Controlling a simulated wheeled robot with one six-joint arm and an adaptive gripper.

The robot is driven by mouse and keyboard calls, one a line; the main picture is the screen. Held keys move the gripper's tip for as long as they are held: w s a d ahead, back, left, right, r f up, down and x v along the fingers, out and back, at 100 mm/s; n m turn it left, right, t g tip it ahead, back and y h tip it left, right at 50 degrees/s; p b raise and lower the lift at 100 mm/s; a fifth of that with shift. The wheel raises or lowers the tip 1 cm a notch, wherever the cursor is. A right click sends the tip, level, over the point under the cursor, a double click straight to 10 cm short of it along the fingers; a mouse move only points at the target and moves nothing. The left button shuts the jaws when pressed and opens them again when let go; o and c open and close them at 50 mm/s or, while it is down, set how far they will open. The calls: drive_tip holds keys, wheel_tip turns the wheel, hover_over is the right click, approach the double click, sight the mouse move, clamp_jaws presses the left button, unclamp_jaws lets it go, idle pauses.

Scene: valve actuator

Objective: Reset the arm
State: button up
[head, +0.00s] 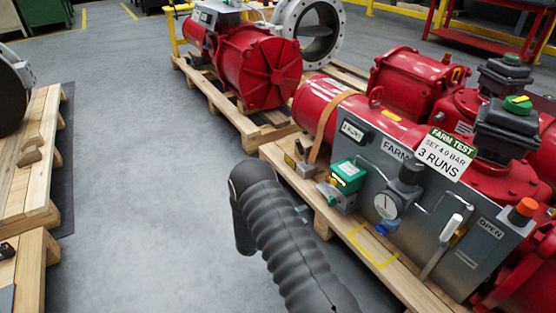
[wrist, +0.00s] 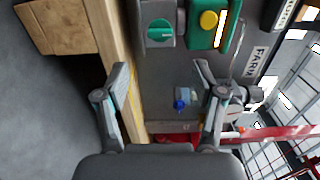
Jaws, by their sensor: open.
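My arm (head: 285,235), in a ribbed dark sleeve, rises from the bottom of the head view and bends near the left end of the grey control panel (head: 365,150). My gripper is not clearly visible there. In the wrist view my gripper (wrist: 162,68) is open, its two fingers wide apart with nothing held between them. Beyond the fingers is the grey panel, turned sideways, with a teal knob (wrist: 159,32) and a green unit with a yellow button (wrist: 208,20). A small blue knob (wrist: 180,105) shows between the fingers, farther off.
The red valve actuator (head: 400,125) sits on a wooden pallet (head: 345,232) at right, with a gauge (head: 386,206), a white-handled lever (head: 450,228) and an orange button (head: 522,211). Another red actuator (head: 258,68) stands behind. Grey floor (head: 150,170) is clear at left.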

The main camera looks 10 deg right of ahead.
drive_tip(key=s+d+f+m+g+y, duration=0.1)
drive_tip(key=s+f+m+g, duration=0.35)
drive_tip(key=s+m, duration=0.35)
drive_tip(key=s+a+r+m+g+y, duration=0.1)
drive_tip(key=s+r+m+g+y, duration=0.35)
drive_tip(key=s+r+m, duration=0.55)
drive_tip(key=s+a+r+m+t+y+p, duration=0.2)
drive_tip(key=s+r+m, duration=0.3)
drive_tip(key=r, duration=0.8)
drive_tip(key=s+a+r+m+t+y+p, duration=0.2)
drive_tip(key=s+r+m+y, duration=0.3)
drive_tip(key=r+m, duration=0.4)
drive_tip(key=s+a+r+m+t+y+p, duration=0.2)
drive_tip(key=r+m, duration=0.6)
drive_tip(key=r, duration=1)
drive_tip(key=shift+s+a+t+y, duration=1)
drive_tip(key=shift+s+t+y, duration=0.25)
drive_tip(key=shift+s, duration=0.65)
